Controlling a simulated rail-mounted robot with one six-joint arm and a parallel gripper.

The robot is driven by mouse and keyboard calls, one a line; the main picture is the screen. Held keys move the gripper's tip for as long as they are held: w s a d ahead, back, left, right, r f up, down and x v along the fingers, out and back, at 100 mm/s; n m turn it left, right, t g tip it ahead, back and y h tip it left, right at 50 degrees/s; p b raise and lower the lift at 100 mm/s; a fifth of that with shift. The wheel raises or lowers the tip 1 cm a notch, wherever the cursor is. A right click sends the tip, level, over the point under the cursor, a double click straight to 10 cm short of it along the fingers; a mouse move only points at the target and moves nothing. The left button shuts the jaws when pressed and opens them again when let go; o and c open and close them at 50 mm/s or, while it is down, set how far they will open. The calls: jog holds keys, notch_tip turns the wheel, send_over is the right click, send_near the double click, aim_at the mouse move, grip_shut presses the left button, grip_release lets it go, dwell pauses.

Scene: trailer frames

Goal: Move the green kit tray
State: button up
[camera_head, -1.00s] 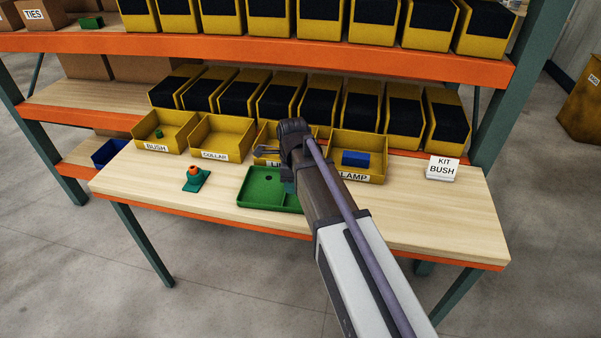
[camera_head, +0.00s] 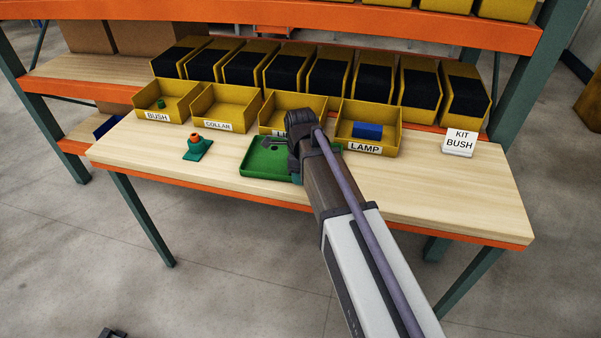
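The green kit tray (camera_head: 256,160) lies on the wooden bench top in front of the yellow bins, left of my arm. Its right part is hidden behind my arm. My gripper (camera_head: 297,150) is over or beside the tray's right side, seen from behind. Its fingertips are hidden, so I cannot tell whether they are open or touch the tray. A white sign (camera_head: 459,142) reading "KIT BUSH" stands at the right of the bench.
Yellow bins stand along the back: BUSH (camera_head: 178,108), COLLAR (camera_head: 212,120), a partly hidden bin (camera_head: 268,110) and LAMP (camera_head: 377,132), holding a blue block (camera_head: 367,130). A green fixture (camera_head: 197,148) with an orange top stands left of the tray. The bench's right half is clear in front.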

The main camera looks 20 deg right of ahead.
jog(key=shift+f+b, duration=0.35)
jog(key=shift+f, duration=0.55)
jog(key=shift+r, duration=0.1)
grip_shut()
